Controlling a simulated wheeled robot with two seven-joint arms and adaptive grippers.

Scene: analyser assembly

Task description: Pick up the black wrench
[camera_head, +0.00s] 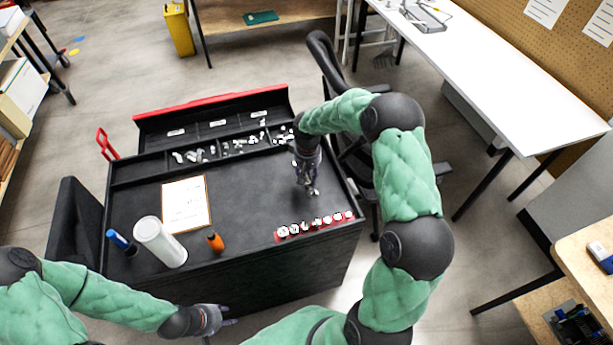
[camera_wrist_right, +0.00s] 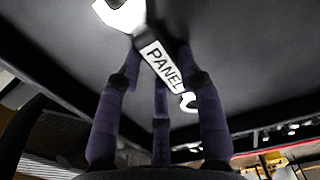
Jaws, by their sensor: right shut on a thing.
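A wrench with bright silver-white ends and the label "PANEL" on its handle shows in the right wrist view (camera_wrist_right: 162,64). It lies between the fingers of my right gripper (camera_head: 308,184), which is shut on it. In the head view the gripper points down over the right part of the black cart top (camera_head: 255,195), and the wrench is small and mostly hidden there. Whether it touches the cart top I cannot tell. My left gripper (camera_head: 222,317) is empty, with fingers apart, in front of the cart.
A red rack of several round pieces (camera_head: 315,226) lies at the cart's front right. Bins with small parts (camera_head: 240,143) line the back.

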